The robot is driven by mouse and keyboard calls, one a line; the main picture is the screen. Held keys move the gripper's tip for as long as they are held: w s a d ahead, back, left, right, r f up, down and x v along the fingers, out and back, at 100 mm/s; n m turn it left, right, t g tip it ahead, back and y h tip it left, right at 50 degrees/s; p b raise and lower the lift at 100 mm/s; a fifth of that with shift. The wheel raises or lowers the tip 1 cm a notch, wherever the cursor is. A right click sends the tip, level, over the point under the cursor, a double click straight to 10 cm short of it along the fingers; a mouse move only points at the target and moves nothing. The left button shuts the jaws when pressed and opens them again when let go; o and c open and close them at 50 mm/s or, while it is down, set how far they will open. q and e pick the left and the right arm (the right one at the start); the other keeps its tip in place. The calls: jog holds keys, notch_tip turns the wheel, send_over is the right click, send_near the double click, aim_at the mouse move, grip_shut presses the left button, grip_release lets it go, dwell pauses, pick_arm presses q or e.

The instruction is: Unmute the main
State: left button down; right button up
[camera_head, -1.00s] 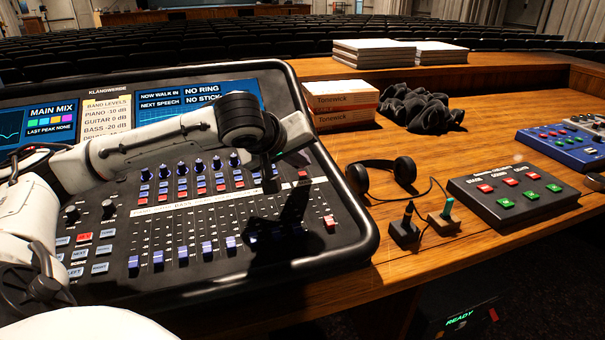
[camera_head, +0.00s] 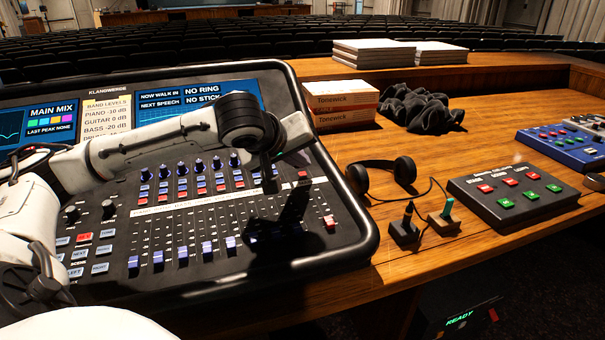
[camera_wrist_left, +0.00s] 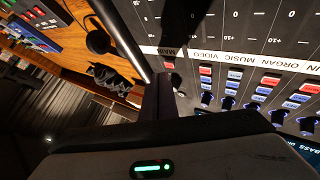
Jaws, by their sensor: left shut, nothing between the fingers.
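The mixing desk (camera_head: 110,235) fills the left of the head view. Its main strip is at the right end, with a red-capped fader (camera_head: 329,222) and a small red button (camera_head: 303,174) above it. My left gripper (camera_head: 270,183) is shut and empty, pointing down over the right part of the desk, left of that button. In the left wrist view my dark fingers (camera_wrist_left: 160,92) are close to the red button (camera_wrist_left: 169,65) beside the MAIN label (camera_wrist_left: 171,51). I cannot tell whether they touch the panel. My right gripper is not in view.
Headphones (camera_head: 405,170), two small stands (camera_head: 404,232) with plugs and a black box with red and green buttons (camera_head: 515,195) are right of the desk. Boxes (camera_head: 342,97) and a dark cloth (camera_head: 420,107) lie behind. Several other channels' buttons and knobs crowd left of my gripper.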

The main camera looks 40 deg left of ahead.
pick_arm(q)
jog(key=shift+f, duration=0.1)
jog(key=shift+f, duration=0.3)
jog(key=shift+f+b, duration=0.4)
jog(key=shift+b, duration=0.1)
dwell(0.7)
jog(key=shift+r, duration=0.15)
jog(key=shift+r+p, duration=0.65)
jog(key=shift+p, duration=0.15)
jog(key=r+p, duration=0.4)
jog(key=r, duration=0.1)
jog(key=shift+s+d+p, duration=0.1)
jog(key=shift+d+p, duration=0.15)
jog(key=shift+p, duration=0.1)
dwell(0.6)
